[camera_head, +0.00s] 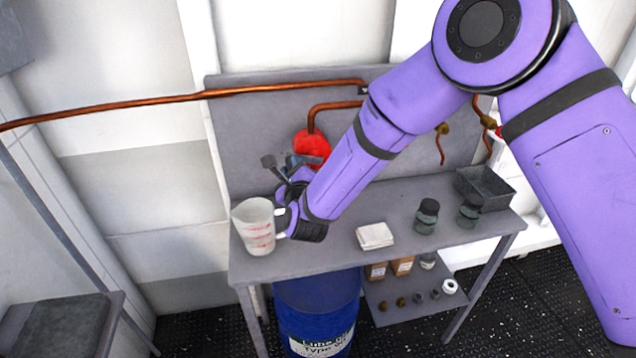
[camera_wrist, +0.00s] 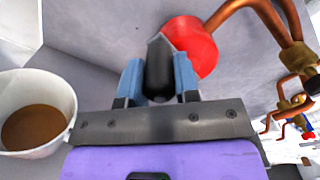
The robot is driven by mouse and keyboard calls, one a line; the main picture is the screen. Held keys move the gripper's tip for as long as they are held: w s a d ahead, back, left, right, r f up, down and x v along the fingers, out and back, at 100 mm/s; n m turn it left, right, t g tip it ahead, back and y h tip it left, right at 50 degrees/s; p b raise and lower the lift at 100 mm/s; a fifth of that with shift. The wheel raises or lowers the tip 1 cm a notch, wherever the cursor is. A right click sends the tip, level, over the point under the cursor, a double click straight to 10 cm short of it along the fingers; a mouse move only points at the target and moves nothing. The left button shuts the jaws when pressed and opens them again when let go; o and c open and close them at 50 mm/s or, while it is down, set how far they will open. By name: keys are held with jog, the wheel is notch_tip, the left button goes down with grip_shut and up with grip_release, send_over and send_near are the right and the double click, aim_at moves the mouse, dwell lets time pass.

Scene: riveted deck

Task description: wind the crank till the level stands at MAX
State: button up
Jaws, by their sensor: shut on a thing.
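The white measuring jug (camera_head: 257,228) with red markings stands upright at the left end of the bench; the MAX mark is not readable. In the wrist view the jug (camera_wrist: 68,98) shows brown liquid inside, below the rim. A red round pump body (camera_head: 312,146) is at the back panel, partly behind my gripper; it also shows in the wrist view (camera_wrist: 200,48). My gripper (camera_head: 296,162) is shut on the dark crank handle (camera_wrist: 158,68), its blue fingers on either side. The rest of the crank is mostly hidden.
Copper pipes (camera_head: 150,107) run along the back. On the bench (camera_head: 345,268) are a folded white cloth (camera_head: 375,236), two dark jars (camera_head: 427,216) and a grey tray (camera_head: 486,187). A blue drum (camera_head: 318,310) stands below. Brass valves (camera_wrist: 300,85) are at the right.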

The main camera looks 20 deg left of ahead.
jog(key=shift+w+d+r, duration=1.9)
jog(key=shift+d+r, duration=0.7)
jog(key=shift+d, duration=0.45)
jog(key=shift+w+d+f, duration=1.75)
jog(key=shift+d+f, duration=0.95)
jog(key=shift+d, duration=0.2)
jog(key=s+a+f, duration=0.4)
jog(key=a+f, duration=0.2)
jog(key=f, duration=0.2)
jog(key=shift+a+f, duration=0.35)
jog(key=shift+f, duration=0.05)
jog(key=shift+f, duration=0.15)
